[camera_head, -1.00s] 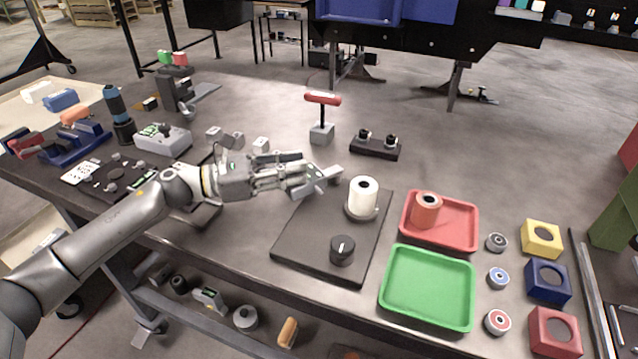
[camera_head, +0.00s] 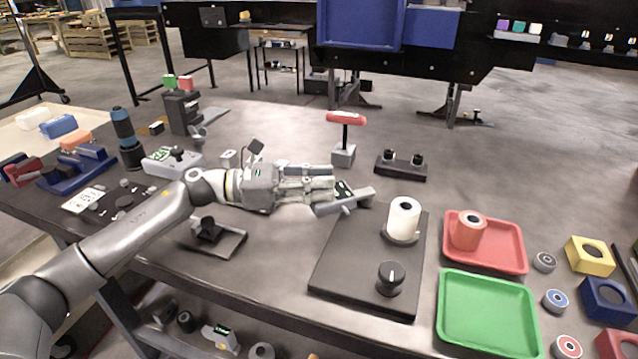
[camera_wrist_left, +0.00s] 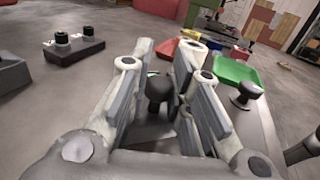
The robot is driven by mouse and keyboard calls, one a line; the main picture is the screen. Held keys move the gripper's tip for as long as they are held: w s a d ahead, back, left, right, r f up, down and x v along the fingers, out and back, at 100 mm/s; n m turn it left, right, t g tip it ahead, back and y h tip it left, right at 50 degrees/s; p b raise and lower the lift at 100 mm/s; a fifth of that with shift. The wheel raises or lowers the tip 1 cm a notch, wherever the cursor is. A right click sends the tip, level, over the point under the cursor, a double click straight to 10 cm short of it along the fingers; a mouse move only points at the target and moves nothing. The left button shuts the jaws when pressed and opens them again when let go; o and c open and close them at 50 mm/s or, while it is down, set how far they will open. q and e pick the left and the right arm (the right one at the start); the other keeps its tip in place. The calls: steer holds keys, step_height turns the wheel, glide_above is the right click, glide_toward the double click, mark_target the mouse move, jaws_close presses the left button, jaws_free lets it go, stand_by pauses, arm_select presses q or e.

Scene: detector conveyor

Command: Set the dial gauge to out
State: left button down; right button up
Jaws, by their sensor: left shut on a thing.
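My left gripper (camera_head: 345,194) reaches in from the left, above the table beside the far left part of a black base plate (camera_head: 345,262). Its fingers are shut on a small dark thing (camera_head: 343,188). In the left wrist view the held thing (camera_wrist_left: 158,92) has a rounded dark head between the fingers; I cannot tell for sure that it is the dial gauge. The plate bears a white roll (camera_head: 403,217) and a black knob (camera_head: 390,279) with a white pointer line. The knob also shows in the left wrist view (camera_wrist_left: 246,93). My right gripper is not in view.
A red tray (camera_head: 507,258) with a red roll (camera_head: 467,231) and a green tray (camera_head: 490,343) lie to the right. A red T-handle (camera_head: 346,118) and a black two-knob block (camera_head: 401,168) stand behind.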

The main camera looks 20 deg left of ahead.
arm_select(q)
steer(key=shift+w+a, duration=0.1)
steer(key=c, duration=1.3)
jaws_free()
steer(key=v, duration=1.2)
